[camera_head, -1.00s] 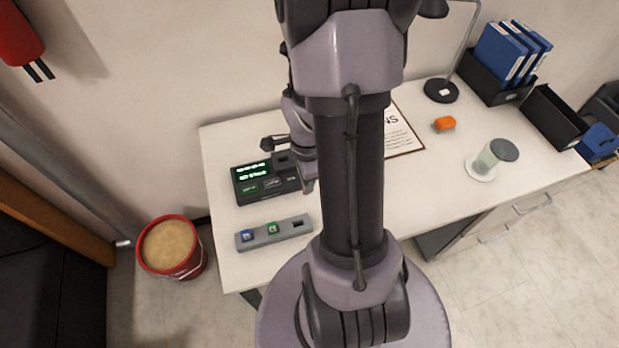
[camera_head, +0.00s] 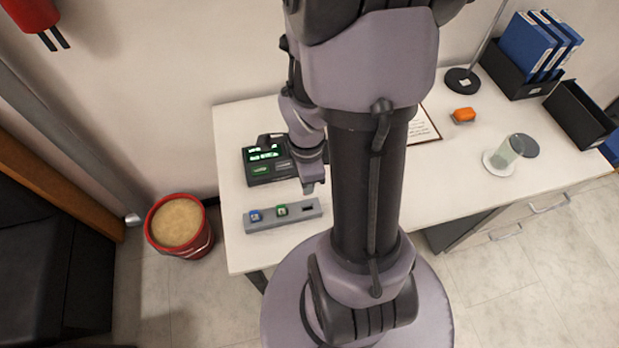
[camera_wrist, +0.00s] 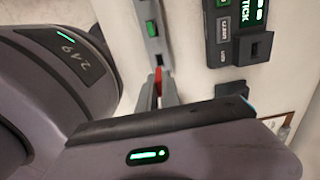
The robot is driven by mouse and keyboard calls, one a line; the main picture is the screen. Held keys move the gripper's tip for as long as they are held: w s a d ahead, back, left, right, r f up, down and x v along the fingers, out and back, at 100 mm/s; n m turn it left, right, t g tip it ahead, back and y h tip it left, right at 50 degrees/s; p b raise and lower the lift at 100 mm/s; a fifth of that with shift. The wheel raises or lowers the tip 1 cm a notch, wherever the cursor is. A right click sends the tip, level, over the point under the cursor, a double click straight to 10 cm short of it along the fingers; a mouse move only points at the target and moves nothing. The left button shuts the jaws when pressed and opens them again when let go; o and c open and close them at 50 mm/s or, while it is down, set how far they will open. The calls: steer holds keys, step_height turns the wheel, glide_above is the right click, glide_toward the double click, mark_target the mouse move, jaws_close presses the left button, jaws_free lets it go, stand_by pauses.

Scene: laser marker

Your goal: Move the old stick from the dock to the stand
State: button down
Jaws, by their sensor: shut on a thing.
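The dock (camera_head: 270,160) is a black device with a lit green screen on the table's left part. Its open slot shows in the wrist view, where the dock (camera_wrist: 226,52) is at upper right. The stand (camera_head: 268,222) is a grey bar in front of it, holding a blue stick (camera_head: 256,215) and a green stick (camera_head: 282,210); its right slot looks empty. In the wrist view, the stand (camera_wrist: 146,13) runs towards my fingertips. My gripper (camera_head: 310,186) is just above the stand's right end. My gripper (camera_wrist: 165,84) is shut on a red stick (camera_wrist: 158,80), mostly hidden by the fingers.
A red bucket (camera_head: 207,240) stands on the floor left of the table. An orange object (camera_head: 463,115), a glass jar (camera_head: 506,153), a lamp base (camera_head: 462,80) and blue binders (camera_head: 527,47) are to the right. My arm hides the table's middle.

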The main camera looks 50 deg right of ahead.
step_height(320, 180, down, 6)
steer(key=b, duration=0.6)
stand_by(0.4)
steer(key=shift+b, duration=0.4)
stand_by(1.2)
steer(key=shift+f+b, duration=1.35)
steer(key=shift+f, duration=0.3)
stand_by(0.5)
steer(key=c, duration=1.5)
jaws_free()
